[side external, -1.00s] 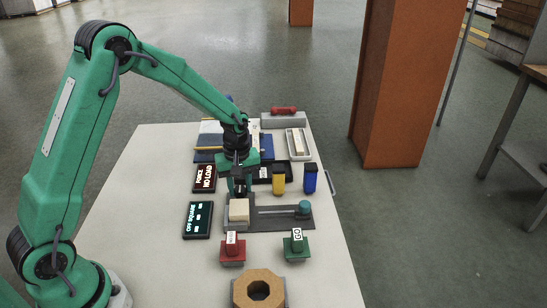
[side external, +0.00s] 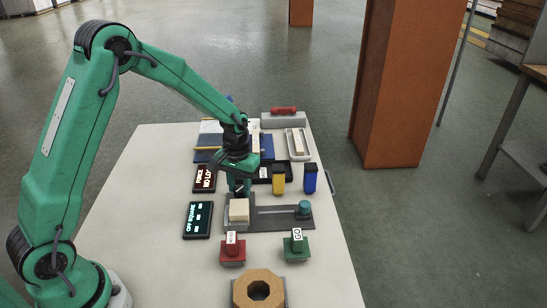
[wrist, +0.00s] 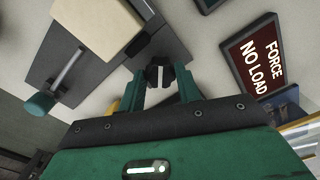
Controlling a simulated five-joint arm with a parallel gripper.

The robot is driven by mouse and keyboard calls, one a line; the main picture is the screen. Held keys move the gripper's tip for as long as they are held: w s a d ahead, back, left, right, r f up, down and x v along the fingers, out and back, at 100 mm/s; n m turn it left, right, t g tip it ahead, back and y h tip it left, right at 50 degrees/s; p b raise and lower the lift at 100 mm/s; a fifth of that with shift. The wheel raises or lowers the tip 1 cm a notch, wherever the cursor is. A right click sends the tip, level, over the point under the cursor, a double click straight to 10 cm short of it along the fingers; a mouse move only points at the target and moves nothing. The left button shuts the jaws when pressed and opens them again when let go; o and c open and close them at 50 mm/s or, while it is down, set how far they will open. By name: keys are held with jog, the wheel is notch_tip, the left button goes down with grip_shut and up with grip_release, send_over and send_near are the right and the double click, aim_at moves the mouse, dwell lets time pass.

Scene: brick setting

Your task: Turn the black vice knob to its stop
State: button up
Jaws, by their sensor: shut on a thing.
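The black vice knob (wrist: 153,73) shows between my fingertips in the wrist view, with a pale line across its face. My gripper (wrist: 159,80) is shut on it, one finger on each side. In the side external view my gripper (side external: 240,189) points down behind the cream block, and the knob is mostly hidden there. The grey vice base (side external: 285,223) carries the cream block (side external: 239,211), a slotted rail and a teal knob (side external: 304,208) at its right end. The block and teal knob also show upper left in the wrist view.
A sign reading FORCE NO LOAD (side external: 204,179) and an OFF SQUARE display (side external: 198,220) lie to the left. Yellow (side external: 278,179) and blue (side external: 310,178) containers stand close right. Red (side external: 232,250) and green (side external: 296,246) labelled blocks and a wooden ring (side external: 258,287) stand in front.

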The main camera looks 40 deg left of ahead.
jog(key=m, duration=0.4)
jog(key=shift+m, duration=0.4)
jog(key=o, duration=1)
jog(key=shift+c, duration=0.2)
jog(key=shift+n, duration=0.4)
